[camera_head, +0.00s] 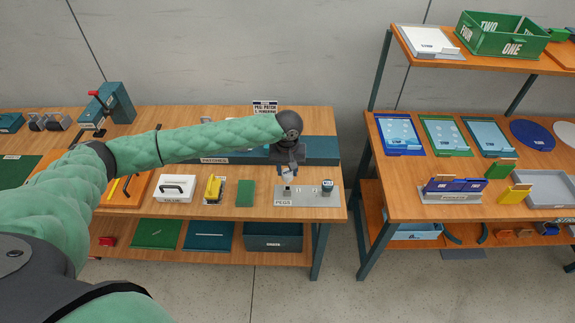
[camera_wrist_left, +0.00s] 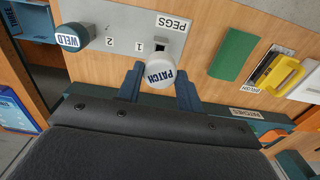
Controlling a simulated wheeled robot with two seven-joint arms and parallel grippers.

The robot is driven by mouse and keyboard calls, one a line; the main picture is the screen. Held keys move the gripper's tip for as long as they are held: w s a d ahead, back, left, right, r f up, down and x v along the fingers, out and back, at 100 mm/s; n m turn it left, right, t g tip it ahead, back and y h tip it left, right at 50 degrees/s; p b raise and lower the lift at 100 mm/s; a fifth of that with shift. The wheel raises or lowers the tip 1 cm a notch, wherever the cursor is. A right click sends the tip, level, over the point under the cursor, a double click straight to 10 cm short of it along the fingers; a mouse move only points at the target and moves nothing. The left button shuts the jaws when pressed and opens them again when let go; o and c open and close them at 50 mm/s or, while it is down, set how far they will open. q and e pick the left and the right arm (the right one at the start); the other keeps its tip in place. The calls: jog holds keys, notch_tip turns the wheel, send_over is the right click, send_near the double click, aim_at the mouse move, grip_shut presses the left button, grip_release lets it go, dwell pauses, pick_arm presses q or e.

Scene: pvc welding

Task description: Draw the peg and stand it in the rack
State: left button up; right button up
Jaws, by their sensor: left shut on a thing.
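My left gripper (camera_head: 289,171) reaches down over the pegs rack (camera_head: 308,198), a grey plate on the wooden bench. In the left wrist view its two fingers (camera_wrist_left: 160,88) are shut on the white peg marked PATCH (camera_wrist_left: 161,72). That peg is beside the rack's (camera_wrist_left: 125,20) number 1, near a dark square opening (camera_wrist_left: 163,44). I cannot tell whether its lower end is clear of the rack. The peg marked WELD (camera_wrist_left: 70,38), with a dark blue cap, stands at number 2; it also shows in the head view (camera_head: 327,186).
A green block (camera_wrist_left: 233,53) and a yellow-handled brush (camera_wrist_left: 278,73) lie beside the rack. A blue-grey patches strip (camera_head: 322,149) runs behind it. A small sign (camera_head: 265,107) stands at the back. A separate shelf unit (camera_head: 430,200) stands to the right, across a gap.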

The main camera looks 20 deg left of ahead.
pick_arm(q)
jog(key=shift+f, duration=0.8)
pick_arm(e)
jog(key=shift+w+d, duration=0.15)
jog(key=shift+d, duration=0.15)
jog(key=shift+s+a, duration=0.1)
jog(key=shift+s, duration=0.1)
pick_arm(q)
jog(key=shift+p, duration=0.5)
pick_arm(e)
jog(key=shift+d+r, duration=0.3)
jog(key=shift+r, duration=0.25)
